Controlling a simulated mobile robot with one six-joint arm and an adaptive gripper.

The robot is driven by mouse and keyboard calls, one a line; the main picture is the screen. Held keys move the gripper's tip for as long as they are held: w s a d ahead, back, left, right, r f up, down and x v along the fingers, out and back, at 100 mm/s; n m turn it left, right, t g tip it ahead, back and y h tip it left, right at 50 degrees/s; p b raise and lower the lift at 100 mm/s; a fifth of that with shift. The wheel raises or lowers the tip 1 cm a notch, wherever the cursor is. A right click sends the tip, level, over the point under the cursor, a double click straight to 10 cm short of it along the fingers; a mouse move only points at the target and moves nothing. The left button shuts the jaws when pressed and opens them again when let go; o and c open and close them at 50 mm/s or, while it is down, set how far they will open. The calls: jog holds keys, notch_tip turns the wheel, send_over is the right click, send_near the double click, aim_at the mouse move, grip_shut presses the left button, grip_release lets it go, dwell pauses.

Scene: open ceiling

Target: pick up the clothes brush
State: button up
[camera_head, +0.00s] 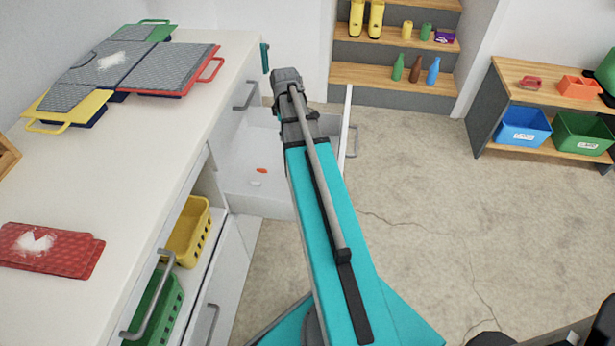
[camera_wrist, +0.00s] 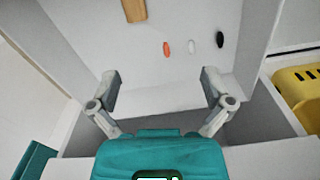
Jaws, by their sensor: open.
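In the wrist view a tan wooden piece (camera_wrist: 134,10), cut off by the top edge, lies in an open white drawer (camera_wrist: 95,25). It may be the clothes brush, but too little shows to be sure. My gripper (camera_wrist: 161,86) is open and empty, its two fingers spread over the near part of the drawer, apart from the wooden piece. In the head view my arm hides part of the drawer (camera_head: 235,178), and the wooden piece does not show.
The drawer also holds small orange (camera_wrist: 166,48), white (camera_wrist: 193,46) and black (camera_wrist: 220,39) ovals. A yellow basket (camera_wrist: 300,88) stands beside it. Open floor (camera_head: 430,200) lies to the right.

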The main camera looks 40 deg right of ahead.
jog(key=d+f+n+b, duration=0.1)
jog(key=d+f+b, duration=0.5)
jog(key=d+f, duration=0.1)
jog(key=shift+s+f, duration=0.25)
jog(key=shift+s, duration=0.2)
jog(key=shift+f, duration=0.1)
notch_tip(320, 180, down, 8)
jog(key=b, duration=0.8)
jog(key=shift+f+b, duration=0.2)
jog(key=shift+b, duration=0.15)
jog(key=shift+f, duration=0.1)
jog(key=shift+w+a+f+b, duration=0.1)
jog(key=shift+f+b, duration=1.15)
jog(key=shift+b, duration=0.05)
jog(key=shift+w+a+f+b, duration=0.1)
jog(key=shift+f+b, duration=1.15)
jog(key=shift+b, duration=0.05)
jog(key=c, duration=1.2)
jog(key=shift+r, duration=0.2)
jog(key=shift+c, duration=0.2)
